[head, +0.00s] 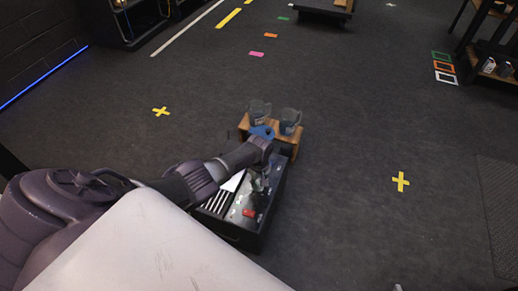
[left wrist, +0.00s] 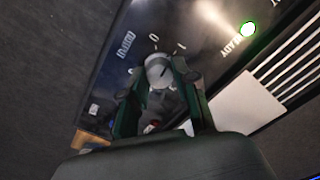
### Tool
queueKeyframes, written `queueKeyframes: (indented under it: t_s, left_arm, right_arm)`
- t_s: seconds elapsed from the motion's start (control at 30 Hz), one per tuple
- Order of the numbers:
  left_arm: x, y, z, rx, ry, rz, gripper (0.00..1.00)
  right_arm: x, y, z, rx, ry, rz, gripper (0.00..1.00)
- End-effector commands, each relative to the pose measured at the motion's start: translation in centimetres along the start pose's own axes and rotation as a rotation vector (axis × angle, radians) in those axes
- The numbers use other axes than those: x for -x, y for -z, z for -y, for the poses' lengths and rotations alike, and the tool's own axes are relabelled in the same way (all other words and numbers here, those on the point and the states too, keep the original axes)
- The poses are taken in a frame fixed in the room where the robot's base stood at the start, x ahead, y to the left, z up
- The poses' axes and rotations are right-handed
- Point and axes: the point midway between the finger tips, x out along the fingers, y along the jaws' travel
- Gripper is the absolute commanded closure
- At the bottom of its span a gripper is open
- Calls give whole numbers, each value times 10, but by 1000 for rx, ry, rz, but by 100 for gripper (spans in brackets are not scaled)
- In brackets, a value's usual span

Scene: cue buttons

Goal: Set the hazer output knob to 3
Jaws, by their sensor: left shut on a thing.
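The hazer is a black box (head: 236,229) on the floor, with a dark top panel. In the left wrist view its pale round output knob (left wrist: 158,67) sits beside the word OUTPUT, with the marks 0 and 1 printed near it. My left gripper (head: 262,181) is over the panel in the head view. In the left wrist view my left gripper (left wrist: 160,82) is shut on the knob, with a finger on either side. The knob's exact setting is too unclear to read, and the fingers hide the panel's other marks. My right gripper is not in view.
A green READY light (left wrist: 248,29) glows on the panel. A red switch (head: 249,213) and a slotted vent (head: 217,202) are on the box. A small wooden stand (head: 284,140) with grey jugs (head: 290,120) stands just behind.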

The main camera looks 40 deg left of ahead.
Motion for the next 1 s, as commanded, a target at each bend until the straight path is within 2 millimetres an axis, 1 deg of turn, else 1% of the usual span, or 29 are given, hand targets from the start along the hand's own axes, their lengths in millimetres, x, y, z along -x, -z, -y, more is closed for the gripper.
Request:
queueKeyframes:
  t_s: [0.03, 0.2, 0.4, 0.7, 1.0]
  left_arm:
    - [0, -4, 0, -42, 2, 8, 100]
    - [-1, -3, 0, -205, 1, 7, 100]
    - [-1, -3, 0, -396, 2, 7, 100]
    - [-1, -3, 0, -681, 0, 7, 100]
    - [-1, -3, 0, -965, -1, 7, 100]
  right_arm:
    - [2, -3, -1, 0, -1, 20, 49]
    - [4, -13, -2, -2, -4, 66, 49]
    - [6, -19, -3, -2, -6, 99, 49]
    - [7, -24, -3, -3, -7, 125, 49]
    - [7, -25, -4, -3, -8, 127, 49]
